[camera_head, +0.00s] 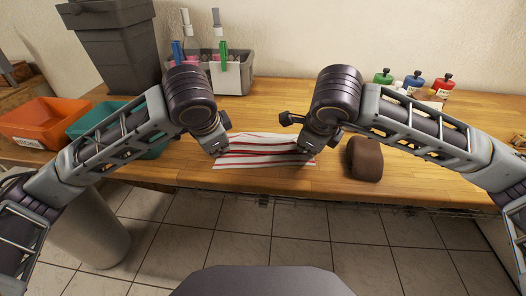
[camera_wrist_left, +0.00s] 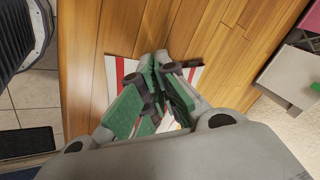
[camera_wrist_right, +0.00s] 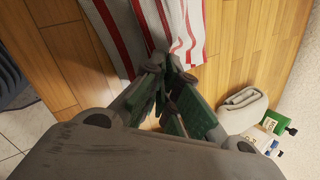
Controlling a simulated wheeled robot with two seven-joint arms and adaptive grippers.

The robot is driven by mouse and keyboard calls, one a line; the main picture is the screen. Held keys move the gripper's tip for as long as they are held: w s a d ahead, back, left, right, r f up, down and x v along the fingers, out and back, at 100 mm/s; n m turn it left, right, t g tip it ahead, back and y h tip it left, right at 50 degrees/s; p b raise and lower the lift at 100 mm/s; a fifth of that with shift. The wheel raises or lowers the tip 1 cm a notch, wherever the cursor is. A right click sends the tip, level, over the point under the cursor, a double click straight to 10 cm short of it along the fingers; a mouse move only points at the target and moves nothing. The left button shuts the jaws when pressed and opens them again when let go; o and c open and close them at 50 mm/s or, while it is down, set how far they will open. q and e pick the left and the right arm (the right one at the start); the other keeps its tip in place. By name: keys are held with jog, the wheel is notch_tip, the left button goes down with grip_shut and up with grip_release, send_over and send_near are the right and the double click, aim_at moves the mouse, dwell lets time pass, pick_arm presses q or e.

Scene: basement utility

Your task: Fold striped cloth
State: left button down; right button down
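The white cloth with red stripes (camera_head: 262,160) lies on the wooden table near its front edge, with raised creases along its back side. My left gripper (camera_head: 219,151) is at the cloth's left end, and its fingers (camera_wrist_left: 160,68) close together over it. My right gripper (camera_head: 307,152) is at the cloth's right end. In the right wrist view, the striped cloth (camera_wrist_right: 133,30) rises in a ridge to the closed fingertips (camera_wrist_right: 166,68). Both grippers appear shut on the cloth, though the fingers hide much of the pinched parts.
A brown rounded block (camera_head: 366,158) sits right of the cloth. A grey caddy (camera_head: 232,75) and dark bin (camera_head: 112,45) stand behind. Orange (camera_head: 45,118) and teal (camera_head: 150,145) bins are at left. Several bottles (camera_head: 413,82) and a pale folded cloth (camera_wrist_right: 245,110) are at right.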

pick_arm(q)
jog(key=c, duration=1.4)
grip_release()
pick_arm(e)
jog(key=c, duration=1.4)
grip_release()
pick_arm(q)
jog(key=shift+o, duration=0.2)
pick_arm(e)
jog(key=shift+o, duration=0.2)
